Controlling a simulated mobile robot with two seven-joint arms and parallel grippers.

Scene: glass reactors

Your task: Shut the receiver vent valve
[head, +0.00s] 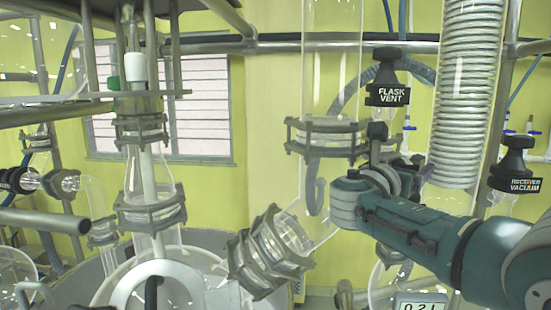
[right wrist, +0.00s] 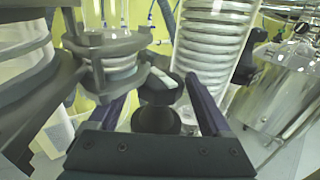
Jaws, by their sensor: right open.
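My right gripper (head: 384,150) is in the middle right of the head view, its arm coming in from the right. In the right wrist view its two fingers stand apart, one on each side of a black valve knob (right wrist: 157,120). The knob has a pale strip on its dark head, but no label is readable, so I cannot confirm it is the receiver vent valve. I cannot tell whether the fingers touch it. In the head view the gripper largely hides this spot. My left gripper is not in view.
A valve labelled FLASK VENT (head: 388,93) hangs just above the gripper. A valve labelled RECEIVER VACUUM (head: 516,180) is at the right. A coiled glass condenser (head: 468,90) and a clamped glass column (head: 331,70) stand close on either side.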

